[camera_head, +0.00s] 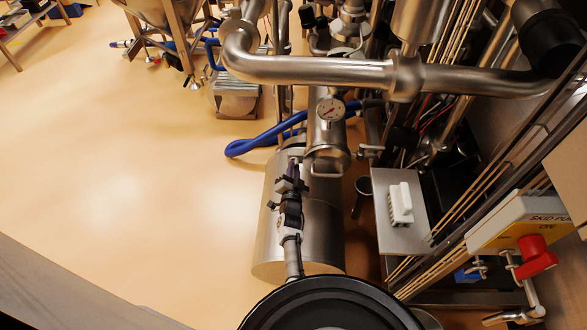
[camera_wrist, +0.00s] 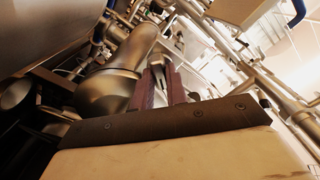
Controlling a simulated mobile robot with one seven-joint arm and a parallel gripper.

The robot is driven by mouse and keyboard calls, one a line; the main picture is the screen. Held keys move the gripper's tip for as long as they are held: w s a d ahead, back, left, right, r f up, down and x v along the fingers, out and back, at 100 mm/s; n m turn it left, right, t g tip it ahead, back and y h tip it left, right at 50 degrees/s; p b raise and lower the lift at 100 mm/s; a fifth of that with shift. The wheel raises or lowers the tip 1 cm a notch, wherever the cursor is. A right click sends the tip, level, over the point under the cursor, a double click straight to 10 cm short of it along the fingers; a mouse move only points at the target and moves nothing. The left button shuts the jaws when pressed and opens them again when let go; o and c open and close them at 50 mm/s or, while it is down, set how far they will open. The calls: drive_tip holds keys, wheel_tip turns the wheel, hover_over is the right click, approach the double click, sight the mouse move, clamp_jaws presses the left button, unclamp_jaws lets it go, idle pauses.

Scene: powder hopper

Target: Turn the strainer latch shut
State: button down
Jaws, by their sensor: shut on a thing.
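The strainer (camera_head: 327,130) is a steel body below the dial gauge, with a rounded lower end, in the head view. My gripper (camera_head: 298,148) reaches up to its left side. In the wrist view my gripper (camera_wrist: 161,72) has its two dark purple fingers closed around a small steel piece (camera_wrist: 157,62), which looks like the strainer latch. The steel body (camera_wrist: 108,88) fills the space left of the fingers. The fingers hide most of the latch, so its exact angle cannot be told.
A dial gauge (camera_head: 331,109) sits just above the strainer. A thick steel pipe (camera_head: 320,70) crosses overhead. A blue hose (camera_head: 262,141) loops left of my gripper. A red knob (camera_head: 536,257) is on a panel at right. Open floor lies to the left.

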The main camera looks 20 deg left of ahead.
drive_tip(key=shift+n+p, duration=0.75)
drive_tip(key=shift+n, duration=3.05)
drive_tip(key=c, duration=1.4)
unclamp_jaws()
